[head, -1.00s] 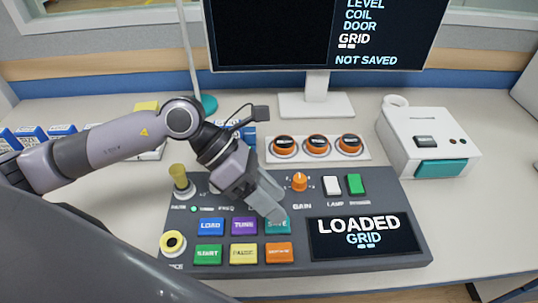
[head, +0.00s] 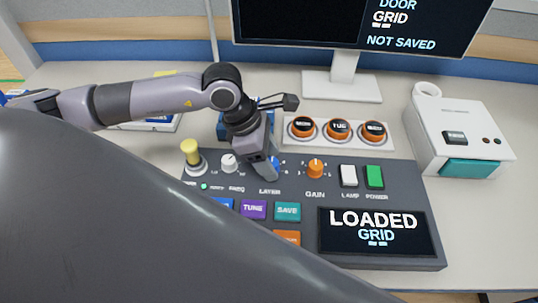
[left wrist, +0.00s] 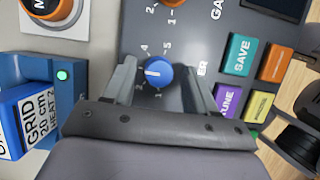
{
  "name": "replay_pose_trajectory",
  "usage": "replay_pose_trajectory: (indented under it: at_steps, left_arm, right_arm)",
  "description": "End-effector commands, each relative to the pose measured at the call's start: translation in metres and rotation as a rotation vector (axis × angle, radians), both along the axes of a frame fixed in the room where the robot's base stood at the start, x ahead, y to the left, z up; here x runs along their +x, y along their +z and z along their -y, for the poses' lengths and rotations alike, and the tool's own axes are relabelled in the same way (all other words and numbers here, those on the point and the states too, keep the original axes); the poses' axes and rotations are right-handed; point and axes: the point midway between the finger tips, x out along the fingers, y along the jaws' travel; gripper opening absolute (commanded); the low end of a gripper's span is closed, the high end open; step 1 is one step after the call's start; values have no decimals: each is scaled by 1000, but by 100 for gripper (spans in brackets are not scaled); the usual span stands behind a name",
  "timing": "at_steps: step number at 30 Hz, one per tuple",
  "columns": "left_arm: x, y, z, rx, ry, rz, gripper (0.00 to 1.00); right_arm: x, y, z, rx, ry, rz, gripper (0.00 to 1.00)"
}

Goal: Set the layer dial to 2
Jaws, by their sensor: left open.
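The layer dial is a blue knob with a white pointer mark. In the left wrist view the dial (left wrist: 159,73) sits between my left gripper's fingers, and its mark points left, between the 4 and the lower numbers; the exact setting is hard to tell. In the head view the dial (head: 276,163) is mostly hidden behind my left gripper (head: 268,172), above the LAYER label. My left gripper (left wrist: 157,80) is open, with one finger on each side of the dial; I cannot tell whether they touch it. My right gripper is not in view.
The console (head: 400,180) holds an orange gain knob (head: 315,168), a white lamp switch (head: 348,175), a green power switch (head: 374,176) and a screen reading LOADED GRID (head: 375,230). A purple TUNE button (head: 253,209) and teal SAVE button (head: 287,211) lie below. My grey arm link hides the console's lower left.

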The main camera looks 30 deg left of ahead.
Motion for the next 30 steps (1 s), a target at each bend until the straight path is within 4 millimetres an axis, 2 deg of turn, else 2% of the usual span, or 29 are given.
replay_pose_trajectory:
  at_steps: [5, 6, 11, 21, 30]
  left_arm:
    - [0, -1, 0, 0, 0, 0, 57]
    - [0, -1, 0, 0, 0, 0, 54]
    - [0, 0, 0, 0, 0, 0, 2]
    - [0, -1, 0, -2, 33, 1, 1]
    - [-1, -4, 1, -2, 210, 3, 1]
  right_arm:
    - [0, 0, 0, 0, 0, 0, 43]
    - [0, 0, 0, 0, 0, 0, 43]
    - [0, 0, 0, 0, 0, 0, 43]
    - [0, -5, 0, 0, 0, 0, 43]
    - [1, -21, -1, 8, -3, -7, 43]
